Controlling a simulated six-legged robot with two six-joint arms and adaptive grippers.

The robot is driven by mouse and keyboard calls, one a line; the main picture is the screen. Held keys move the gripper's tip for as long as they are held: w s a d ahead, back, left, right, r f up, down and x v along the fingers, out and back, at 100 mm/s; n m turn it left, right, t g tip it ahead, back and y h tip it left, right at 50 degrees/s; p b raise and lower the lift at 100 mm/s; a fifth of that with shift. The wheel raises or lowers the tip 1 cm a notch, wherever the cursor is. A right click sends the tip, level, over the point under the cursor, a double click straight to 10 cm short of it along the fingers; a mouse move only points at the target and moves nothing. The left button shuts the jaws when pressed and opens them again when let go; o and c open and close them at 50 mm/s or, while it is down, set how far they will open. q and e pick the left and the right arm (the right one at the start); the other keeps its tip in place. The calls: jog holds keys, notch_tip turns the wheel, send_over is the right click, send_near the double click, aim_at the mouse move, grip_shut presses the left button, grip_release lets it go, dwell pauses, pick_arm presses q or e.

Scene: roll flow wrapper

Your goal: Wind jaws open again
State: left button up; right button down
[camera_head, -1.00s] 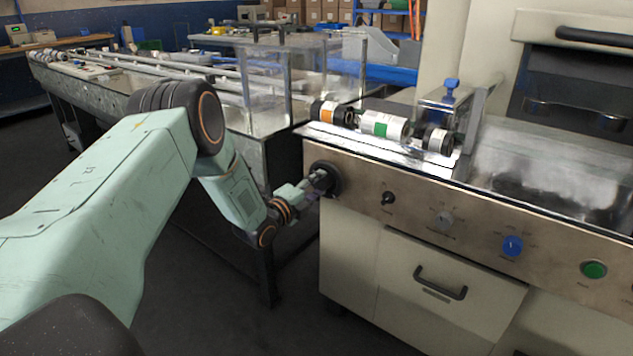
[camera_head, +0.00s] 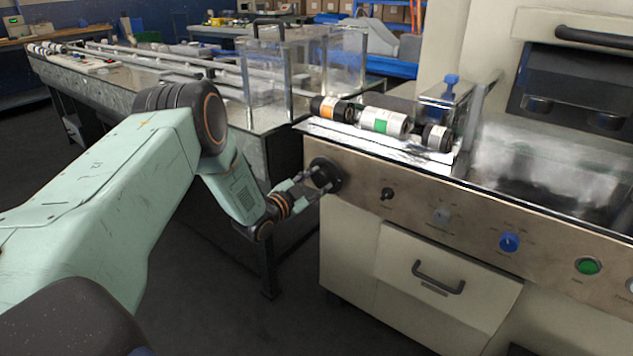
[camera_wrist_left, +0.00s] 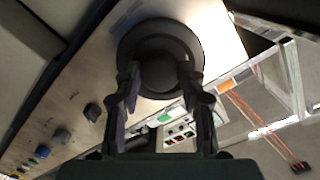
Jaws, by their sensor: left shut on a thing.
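A round black handwheel (camera_head: 325,175) sits at the left end of the machine's front panel. In the left wrist view the handwheel (camera_wrist_left: 160,42) fills the top middle, with its hub between my fingers. My left gripper (camera_head: 312,184) is shut on the handwheel's hub, and it also shows in the left wrist view (camera_wrist_left: 160,78). On the machine's top lie a black roll with an orange label (camera_head: 332,109), a white and green roll (camera_head: 384,121) and a black roll with a white label (camera_head: 437,137). The jaws cannot be made out for certain. My right gripper does not show.
The front panel carries a small black switch (camera_head: 387,194), a blue knob (camera_head: 509,242) and a green button (camera_head: 588,266). Below is a drawer with a black handle (camera_head: 438,277). A metal conveyor table (camera_head: 110,95) with clear guards stands behind my left arm.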

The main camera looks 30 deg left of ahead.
pick_arm(q)
jog(key=n, duration=0.3)
jog(key=shift+f+n, duration=0.1)
jog(key=shift+n, duration=0.2)
jog(key=n+b, duration=0.1)
jog(key=n, duration=0.3)
jog(key=n+b, duration=0.1)
jog(key=n, duration=0.3)
jog(key=shift+n+h, duration=0.3)
jog(key=shift+n, duration=0.1)
jog(key=shift+d+n+b, duration=0.1)
jog(key=shift+n+b, duration=0.3)
jog(key=shift+n, duration=1.4)
jog(key=shift+o, duration=0.2)
jog(key=o, duration=1.1)
jog(key=shift+o, duration=0.2)
jog(key=s+a, duration=0.1)
jog(key=s, duration=1.1)
jog(key=shift+a, duration=0.25)
